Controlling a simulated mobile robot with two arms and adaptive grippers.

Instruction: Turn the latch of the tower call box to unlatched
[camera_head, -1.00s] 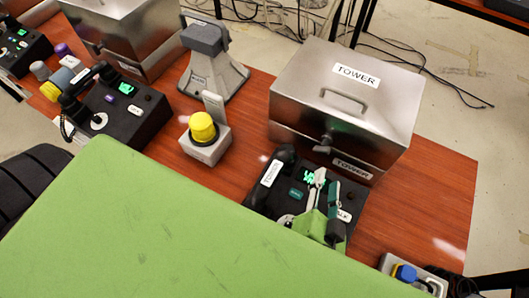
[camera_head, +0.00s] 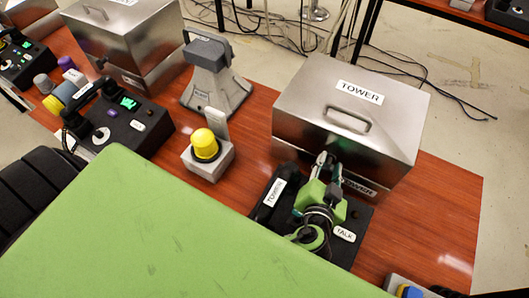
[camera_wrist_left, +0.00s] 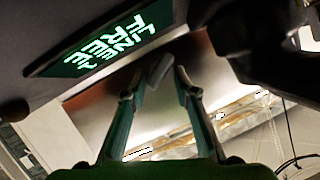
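The tower call box (camera_head: 345,104) is a metal box with a TOWER label and a handle on its lid. Its latch is on the front face, mostly hidden behind my left gripper (camera_head: 328,160) in the head view. In the left wrist view, the small grey latch (camera_wrist_left: 159,70) is tilted and lies between the fingertips of my left gripper (camera_wrist_left: 160,80). The fingers are apart on either side of it; firm contact cannot be told. My right gripper is not in view.
A black TOWER phone (camera_head: 264,200) with a TALK label sits directly below my left gripper. A yellow button (camera_head: 205,144) on a grey base and a grey stand (camera_head: 213,85) are to the left. Red table (camera_head: 455,190) is bare at right.

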